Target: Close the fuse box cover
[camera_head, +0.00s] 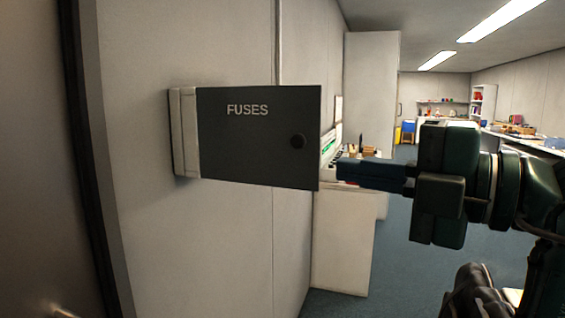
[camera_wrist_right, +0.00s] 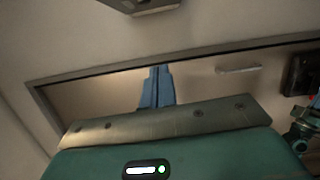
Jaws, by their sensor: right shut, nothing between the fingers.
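The inside of the box is mostly hidden behind the cover. My right gripper (camera_head: 340,171) is shut and empty, its blue fingertips just right of the cover's lower right edge; I cannot tell whether they touch. The shut fingers also show in the right wrist view (camera_wrist_right: 157,72). My left gripper is not in view.
A pale cabinet (camera_head: 345,240) stands behind and below the cover, with small items on top. A tall pale cupboard (camera_head: 371,85) is beyond it. A cluttered counter (camera_head: 528,146) runs along the far right. Blue floor (camera_head: 385,265) lies open between them.

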